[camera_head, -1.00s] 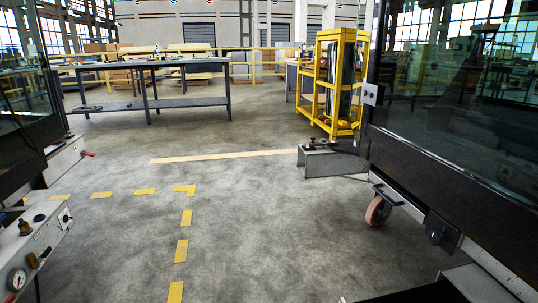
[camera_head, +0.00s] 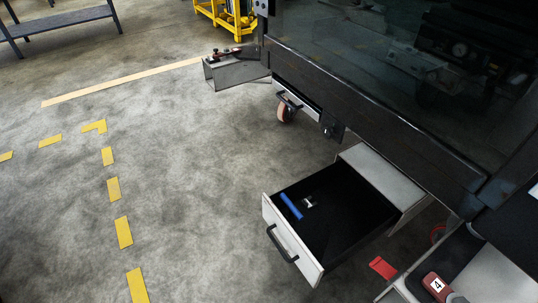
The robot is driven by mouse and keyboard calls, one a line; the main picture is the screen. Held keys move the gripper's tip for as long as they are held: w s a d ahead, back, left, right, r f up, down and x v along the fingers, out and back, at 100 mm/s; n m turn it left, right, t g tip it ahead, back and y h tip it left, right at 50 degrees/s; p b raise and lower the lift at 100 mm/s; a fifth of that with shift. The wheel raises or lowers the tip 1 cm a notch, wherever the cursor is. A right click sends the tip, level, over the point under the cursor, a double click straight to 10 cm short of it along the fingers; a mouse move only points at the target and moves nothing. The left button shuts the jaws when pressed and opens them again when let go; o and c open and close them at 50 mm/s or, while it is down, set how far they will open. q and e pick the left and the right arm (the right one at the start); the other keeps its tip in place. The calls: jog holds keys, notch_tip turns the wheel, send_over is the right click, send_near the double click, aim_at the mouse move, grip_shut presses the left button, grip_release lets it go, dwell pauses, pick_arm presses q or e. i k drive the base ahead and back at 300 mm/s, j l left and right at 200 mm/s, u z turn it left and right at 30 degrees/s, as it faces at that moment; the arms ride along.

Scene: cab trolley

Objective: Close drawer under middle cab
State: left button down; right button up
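An open drawer (camera_head: 322,228) sticks out to the left from under a large dark cab (camera_head: 390,70) with glass panels. Its light grey front (camera_head: 290,240) carries a black handle (camera_head: 281,244). Inside the black drawer lie a blue object (camera_head: 291,206) and a small light-coloured piece (camera_head: 308,202). The drawer's grey housing (camera_head: 384,177) sits under the cab's lower edge. Neither of my grippers shows in this view.
A grey drawer-like box (camera_head: 235,70) juts out farther back. A red piece (camera_head: 383,268) lies on the floor at lower right. The concrete floor left of the drawer is clear, with yellow tape marks (camera_head: 123,232).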

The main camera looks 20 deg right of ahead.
aim_at(350, 213)
jog(key=z, duration=0.8)
